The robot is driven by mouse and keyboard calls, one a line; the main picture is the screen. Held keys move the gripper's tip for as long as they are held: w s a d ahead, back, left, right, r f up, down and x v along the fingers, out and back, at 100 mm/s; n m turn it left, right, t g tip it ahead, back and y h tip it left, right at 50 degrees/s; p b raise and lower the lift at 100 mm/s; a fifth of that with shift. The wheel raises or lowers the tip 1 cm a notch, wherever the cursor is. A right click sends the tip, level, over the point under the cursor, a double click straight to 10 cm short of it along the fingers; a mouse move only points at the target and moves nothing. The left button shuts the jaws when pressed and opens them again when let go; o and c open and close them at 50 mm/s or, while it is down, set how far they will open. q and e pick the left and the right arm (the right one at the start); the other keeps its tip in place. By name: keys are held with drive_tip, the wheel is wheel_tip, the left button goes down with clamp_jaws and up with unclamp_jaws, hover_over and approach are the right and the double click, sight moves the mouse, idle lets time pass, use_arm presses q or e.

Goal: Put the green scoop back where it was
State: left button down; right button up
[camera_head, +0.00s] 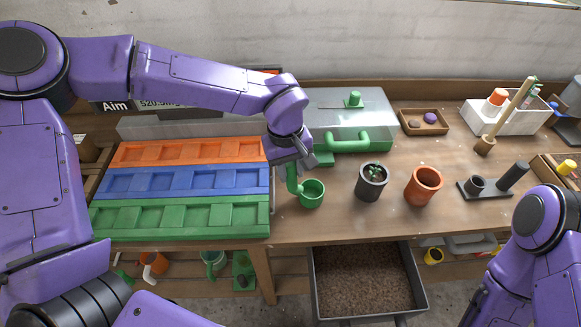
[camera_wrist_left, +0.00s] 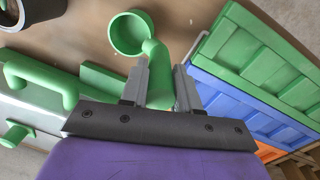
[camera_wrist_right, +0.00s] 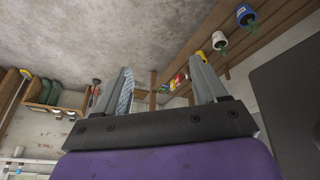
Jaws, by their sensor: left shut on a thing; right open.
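The green scoop (camera_head: 312,193) has a round cup and a thick handle. My left gripper (camera_head: 292,162) is shut on its handle, and the cup hangs out in front of the fingers. In the left wrist view the scoop's cup (camera_wrist_left: 130,34) lies beyond the fingertips, and the handle runs back between the fingers of the left gripper (camera_wrist_left: 160,82). I cannot tell whether the cup touches the bench. My right gripper (camera_wrist_right: 160,85) is open and empty in the right wrist view, facing the wall and shelves. Its fingers are hidden in the head view.
Orange, blue and green trays (camera_head: 180,218) lie left of the scoop. Behind stands a grey box (camera_head: 375,105) with a green handle (camera_head: 350,145). A plant pot (camera_head: 372,182) and a terracotta pot (camera_head: 423,186) stand to the right. A soil bin (camera_head: 318,290) sits below the bench edge.

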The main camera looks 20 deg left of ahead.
use_arm(q)
drive_tip(key=c, duration=0.8)
unclamp_jaws()
drive_tip(key=shift+s, duration=0.15)
drive_tip(key=shift+r, duration=0.25)
drive_tip(key=r, duration=0.7)
drive_tip(key=r+b, duration=0.1)
drive_tip(key=r, duration=0.3)
drive_tip(key=shift+s+a+r, duration=0.15)
drive_tip(key=shift+a+r, duration=0.2)
drive_tip(key=shift+a, duration=0.05)
